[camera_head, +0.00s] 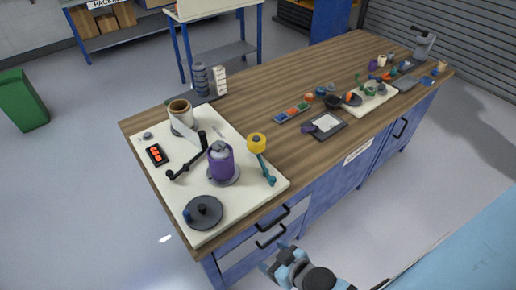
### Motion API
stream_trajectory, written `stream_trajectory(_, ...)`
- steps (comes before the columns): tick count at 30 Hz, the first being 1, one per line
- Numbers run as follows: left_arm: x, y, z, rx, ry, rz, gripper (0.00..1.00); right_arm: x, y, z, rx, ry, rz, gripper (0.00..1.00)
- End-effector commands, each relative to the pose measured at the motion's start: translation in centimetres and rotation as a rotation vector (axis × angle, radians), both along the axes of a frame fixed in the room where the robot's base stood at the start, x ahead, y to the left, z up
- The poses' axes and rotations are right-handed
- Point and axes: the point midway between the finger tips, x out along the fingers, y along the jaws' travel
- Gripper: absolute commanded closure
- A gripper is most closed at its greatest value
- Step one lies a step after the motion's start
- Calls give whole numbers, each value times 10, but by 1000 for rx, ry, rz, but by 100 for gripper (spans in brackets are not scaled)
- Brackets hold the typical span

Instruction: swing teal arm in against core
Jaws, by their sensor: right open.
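The teal arm (267,172) stands at the right side of the white board (240,216), near its right edge. A yellow roller (256,143) sits at its far end. The purple core (221,165) stands upright on a grey disc to the left of the teal arm, with a grey top. A gap shows between the yellow roller and the purple core. My right gripper (273,257) is open and empty at the bottom of the view, in front of the bench drawers and well apart from the teal arm. My left gripper is not in view.
A black arm (188,164) lies left of the purple core, by a roll with a brown centre (180,108). A dark disc (203,212) is at the board's near corner, a red-button box (156,154) at the left. Bare wooden bench (277,142) lies right of the board.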

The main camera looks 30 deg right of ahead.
Motion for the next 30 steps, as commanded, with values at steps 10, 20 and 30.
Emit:
stream_trajectory(10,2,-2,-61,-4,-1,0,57,30,-52,-36,-29,-101,-83,45)
stream_trajectory(20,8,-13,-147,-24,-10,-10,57,88,-132,-41,20,-415,-180,45)
stream_trajectory(30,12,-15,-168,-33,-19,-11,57,107,-149,-19,94,-574,-153,45)
